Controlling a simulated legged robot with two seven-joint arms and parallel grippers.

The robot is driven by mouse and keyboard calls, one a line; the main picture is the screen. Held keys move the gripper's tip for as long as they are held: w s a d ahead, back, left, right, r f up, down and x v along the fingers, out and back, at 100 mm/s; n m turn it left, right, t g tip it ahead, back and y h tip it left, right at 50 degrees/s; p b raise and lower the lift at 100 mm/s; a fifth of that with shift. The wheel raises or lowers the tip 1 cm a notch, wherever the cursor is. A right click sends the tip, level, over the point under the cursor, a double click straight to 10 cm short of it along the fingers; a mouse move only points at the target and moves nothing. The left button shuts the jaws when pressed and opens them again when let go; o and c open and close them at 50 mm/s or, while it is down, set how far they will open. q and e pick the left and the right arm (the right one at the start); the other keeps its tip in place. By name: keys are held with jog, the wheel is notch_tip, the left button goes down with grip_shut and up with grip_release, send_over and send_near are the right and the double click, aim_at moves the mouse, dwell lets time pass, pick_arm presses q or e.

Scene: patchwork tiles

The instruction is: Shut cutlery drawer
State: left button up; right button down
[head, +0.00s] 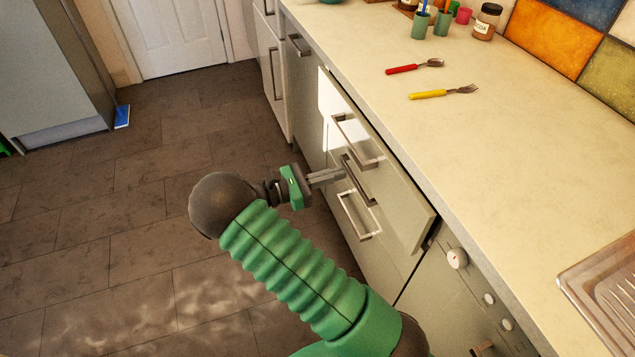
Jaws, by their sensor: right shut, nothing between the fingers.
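The cutlery drawer (390,168) is the top drawer under the worktop. Its pale front stands out a little from the cabinet, with a dark gap at its near end, so it is slightly open. Its bar handle (367,161) is on the front. My right gripper (342,174) comes in from the bottom with its fingers shut and empty. The fingertips appear close to the drawer fronts near the handles; whether they touch cannot be told. The inside of the drawer is hidden. My left gripper is not in view.
Lower drawers with handles (357,217) sit below. Cups and a jar (487,21) stand at the back. An appliance with knobs (457,258) is at right.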

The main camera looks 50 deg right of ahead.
aim_at(372, 164)
jog(key=b+x, duration=0.1)
jog(key=x, duration=0.5)
jog(key=shift+d, duration=0.15)
jog(key=p+x, duration=0.1)
jog(key=x, duration=0.2)
jog(key=shift+s+d+r+p, duration=0.15)
jog(key=shift+s+d+p, duration=0.1)
jog(key=shift+p, duration=0.1)
jog(key=shift+s+d, duration=0.1)
jog(key=shift+d, duration=0.15)
